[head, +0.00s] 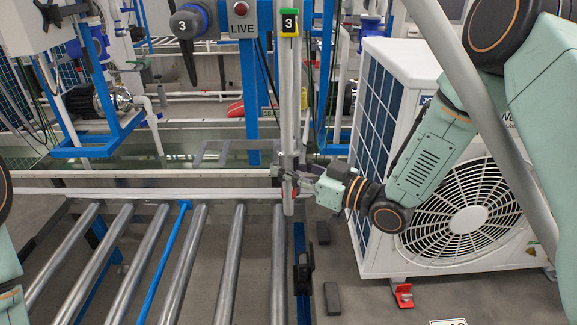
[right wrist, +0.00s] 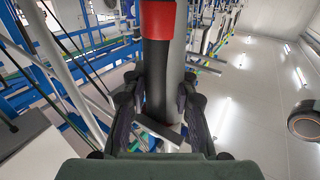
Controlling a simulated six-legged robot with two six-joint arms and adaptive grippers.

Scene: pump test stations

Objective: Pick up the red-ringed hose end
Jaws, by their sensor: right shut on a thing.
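The red-ringed hose end (right wrist: 160,70) is a black tube with a wide red band, upright in the right wrist view. My right gripper (right wrist: 158,95) has one finger on each side of the black part, next to the red band, and is shut on it. In the head view my right gripper (head: 293,184) is at the lower part of a grey upright post (head: 289,110), where a small bit of red shows. The gripper hides most of the hose there. Only part of my left arm shows at the left edge; its gripper is out of view.
A roller conveyor (head: 190,250) fills the lower left. A white fan unit (head: 385,235) stands close behind my right arm. A handle marked 3 (head: 187,45) and a LIVE box (head: 241,18) are at upper left.

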